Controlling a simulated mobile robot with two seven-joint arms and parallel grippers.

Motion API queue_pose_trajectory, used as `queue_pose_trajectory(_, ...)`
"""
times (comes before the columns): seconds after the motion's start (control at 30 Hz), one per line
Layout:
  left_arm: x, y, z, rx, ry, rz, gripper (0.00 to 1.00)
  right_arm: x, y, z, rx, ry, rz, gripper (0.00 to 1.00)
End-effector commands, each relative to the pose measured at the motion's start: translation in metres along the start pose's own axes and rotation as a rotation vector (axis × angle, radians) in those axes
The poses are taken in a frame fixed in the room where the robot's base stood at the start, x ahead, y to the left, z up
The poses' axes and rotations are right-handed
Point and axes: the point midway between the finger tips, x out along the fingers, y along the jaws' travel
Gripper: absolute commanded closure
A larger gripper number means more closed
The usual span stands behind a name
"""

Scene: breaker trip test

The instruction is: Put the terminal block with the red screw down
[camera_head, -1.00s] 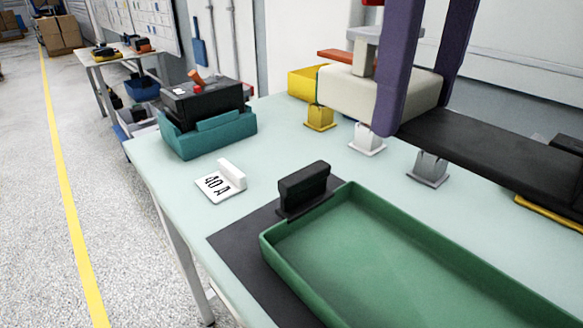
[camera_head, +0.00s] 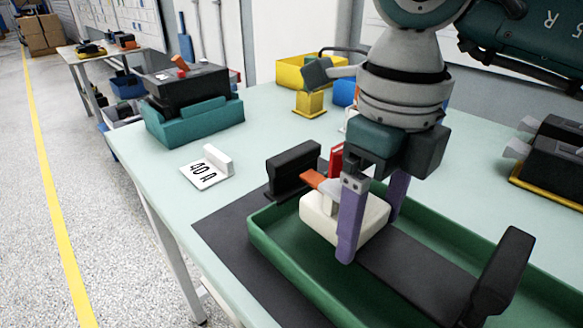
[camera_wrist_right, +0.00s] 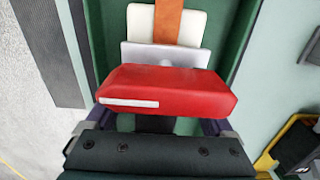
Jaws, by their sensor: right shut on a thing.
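The terminal block (camera_head: 325,222) has a cream body, a grey stem, an orange tab and a long dark slab. A red part (camera_head: 337,158), likely its screw, is partly hidden behind my wrist. My right gripper (camera_head: 370,218) is shut on the cream body with purple fingers either side. The block is within the rim of the green tray (camera_head: 270,262); I cannot tell if it touches the floor. The right wrist view shows the red part (camera_wrist_right: 168,93) close up, with the cream body (camera_wrist_right: 140,22) behind it. My left gripper is not in view.
A white "40 A" card (camera_head: 203,176) and a teal holder with a black device (camera_head: 195,120) are at left. A yellow stand (camera_head: 310,103) and bin (camera_head: 290,72) are behind; dark devices (camera_head: 555,155) are at right.

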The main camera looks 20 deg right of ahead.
Motion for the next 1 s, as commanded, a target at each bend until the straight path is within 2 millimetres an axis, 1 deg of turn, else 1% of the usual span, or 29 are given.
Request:
queue_pose_trajectory(0.03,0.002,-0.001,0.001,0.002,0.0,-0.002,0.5,0.01,0.0,-0.001,0.0,0.003,0.001,1.0)
queue_pose_trajectory(0.13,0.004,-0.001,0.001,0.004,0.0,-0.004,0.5,0.023,0.0,-0.001,0.0,0.002,0.0,1.0)
queue_pose_trajectory(0.37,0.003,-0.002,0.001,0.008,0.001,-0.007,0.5,0.024,0.0,0.0,-0.001,-0.002,-0.001,1.0)
queue_pose_trajectory(0.5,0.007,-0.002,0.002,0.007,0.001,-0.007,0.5,0.028,0.0,0.0,-0.001,-0.001,-0.001,1.0)
queue_pose_trajectory(0.53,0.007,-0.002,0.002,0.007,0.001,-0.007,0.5,0.028,0.0,0.0,-0.001,0.001,-0.001,0.12)
queue_pose_trajectory(0.63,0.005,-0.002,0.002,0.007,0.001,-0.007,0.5,0.027,0.0,0.0,-0.001,0.001,-0.001,0.0)
queue_pose_trajectory(0.87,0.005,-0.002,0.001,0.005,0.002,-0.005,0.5,0.026,0.0,0.0,-0.001,0.001,0.0,0.0)
queue_pose_trajectory(1.0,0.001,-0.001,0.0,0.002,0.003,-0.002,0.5,0.016,0.0,0.0,-0.001,-0.001,-0.001,0.0)
